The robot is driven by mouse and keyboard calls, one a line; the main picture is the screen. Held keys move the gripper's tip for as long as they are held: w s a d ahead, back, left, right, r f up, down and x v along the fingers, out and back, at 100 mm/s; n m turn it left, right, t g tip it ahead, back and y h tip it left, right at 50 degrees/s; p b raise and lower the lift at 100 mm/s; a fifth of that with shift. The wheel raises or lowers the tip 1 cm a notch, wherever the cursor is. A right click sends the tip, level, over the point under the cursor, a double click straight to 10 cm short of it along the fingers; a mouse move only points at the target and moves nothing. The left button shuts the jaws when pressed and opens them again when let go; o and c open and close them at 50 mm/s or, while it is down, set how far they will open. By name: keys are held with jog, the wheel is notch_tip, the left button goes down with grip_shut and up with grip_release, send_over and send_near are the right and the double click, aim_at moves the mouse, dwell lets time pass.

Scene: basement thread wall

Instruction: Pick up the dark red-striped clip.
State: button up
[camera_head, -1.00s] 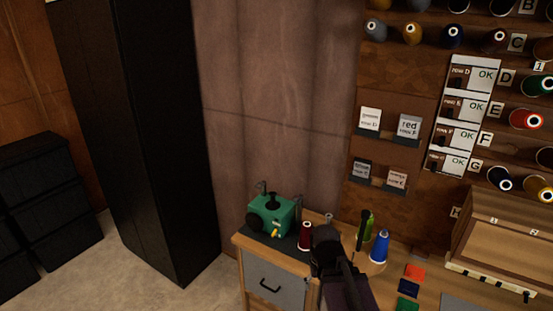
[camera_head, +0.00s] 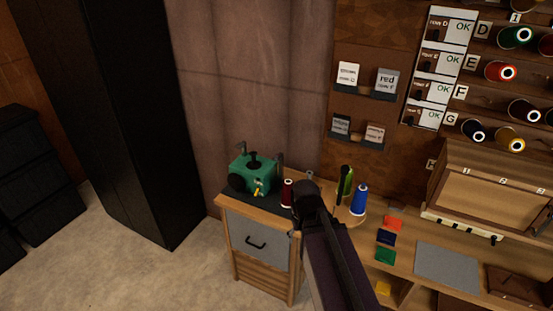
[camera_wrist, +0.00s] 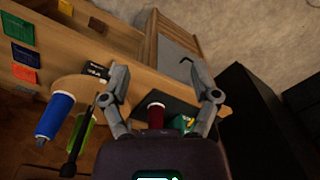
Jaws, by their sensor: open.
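My gripper (camera_wrist: 154,70) is open in the wrist view, its two grey fingers wide apart with nothing held between them. I cannot make out a red-striped clip for certain. A small black piece with a white mark (camera_wrist: 96,70) lies beside the left finger in the wrist view, but no red stripe shows on it. In the head view my dark arm covers part of the bench beside the dark red spool (camera_head: 287,191).
A green machine (camera_head: 253,174) stands left of the spool. Coloured cards and a grey mat (camera_head: 447,266) lie farther right. A black cabinet (camera_head: 150,120) stands left, with free floor before it.

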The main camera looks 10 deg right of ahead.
dwell(0.4)
jog(key=shift+c, duration=1.1)
notch_tip(320, 180, up, 6)
jog(key=p, duration=0.6)
jog(key=shift+r+p, duration=0.25)
jog(key=shift+p, duration=0.05)
